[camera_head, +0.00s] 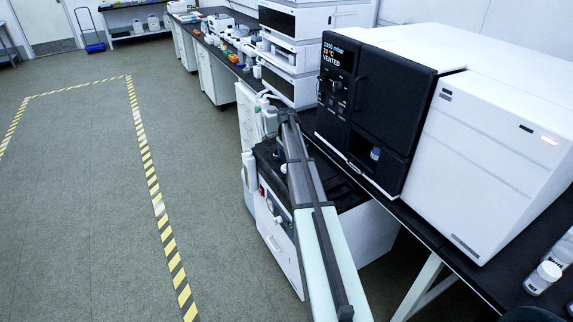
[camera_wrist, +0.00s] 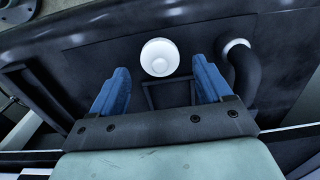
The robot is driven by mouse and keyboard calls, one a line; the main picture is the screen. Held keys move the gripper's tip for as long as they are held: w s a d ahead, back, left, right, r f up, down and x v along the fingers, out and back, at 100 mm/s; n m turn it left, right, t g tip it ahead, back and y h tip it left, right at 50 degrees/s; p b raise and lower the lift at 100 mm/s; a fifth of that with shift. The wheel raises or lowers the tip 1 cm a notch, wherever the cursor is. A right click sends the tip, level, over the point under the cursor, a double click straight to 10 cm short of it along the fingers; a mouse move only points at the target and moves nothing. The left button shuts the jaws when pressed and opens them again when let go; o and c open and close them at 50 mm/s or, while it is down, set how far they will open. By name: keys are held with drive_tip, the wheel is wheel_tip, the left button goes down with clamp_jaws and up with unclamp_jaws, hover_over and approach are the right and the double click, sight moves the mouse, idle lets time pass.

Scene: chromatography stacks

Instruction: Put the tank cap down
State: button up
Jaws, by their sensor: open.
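A round white cap (camera_wrist: 160,57), which looks like the tank cap, shows in the wrist view against a dark surface. My gripper (camera_wrist: 159,68) has its two blue fingers spread wide, one on each side of the cap's line. Gaps show between the cap and both fingers, and neither touches it. The cap lies about level with the fingertips or just beyond them; its exact height above the surface I cannot tell. In the head view my arm reaches away over a white cabinet with a black top (camera_head: 265,163). I cannot make out the cap or the fingers there.
A black hose with a white end (camera_wrist: 238,48) curves close by the right finger. A large black and white instrument (camera_head: 385,95) stands on the bench right of my arm, with stacked white modules (camera_head: 290,55) behind. Open floor (camera_head: 80,200) lies to the left.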

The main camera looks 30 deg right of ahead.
wheel_tip(320, 180, up, 9)
drive_tip(key=shift+r, duration=0.15)
idle(0.6)
drive_tip(key=s+a+f+n, duration=0.4)
drive_tip(key=s+a+f, duration=0.25)
drive_tip(key=a, duration=0.25)
drive_tip(key=s+a+f+n, duration=0.45)
drive_tip(key=a+f, duration=0.25)
drive_tip(key=a, duration=0.2)
drive_tip(key=s+a+f+n, duration=0.5)
drive_tip(key=s+a, duration=0.3)
drive_tip(key=s, duration=0.2)
drive_tip(key=s+a+f+n, duration=0.45)
drive_tip(key=s+a, duration=0.35)
drive_tip(key=s, duration=0.3)
drive_tip(key=s+f+g, duration=0.3)
drive_tip(key=s+f, duration=0.6)
drive_tip(key=s, duration=0.5)
drive_tip(key=s+f+g, duration=0.3)
drive_tip(key=s+f, duration=0.7)
drive_tip(key=s, duration=0.4)
drive_tip(key=shift+s+d+f+g, duration=0.2)
drive_tip(key=shift+d+f+g, duration=0.1)
drive_tip(key=shift+d+g, duration=0.1)
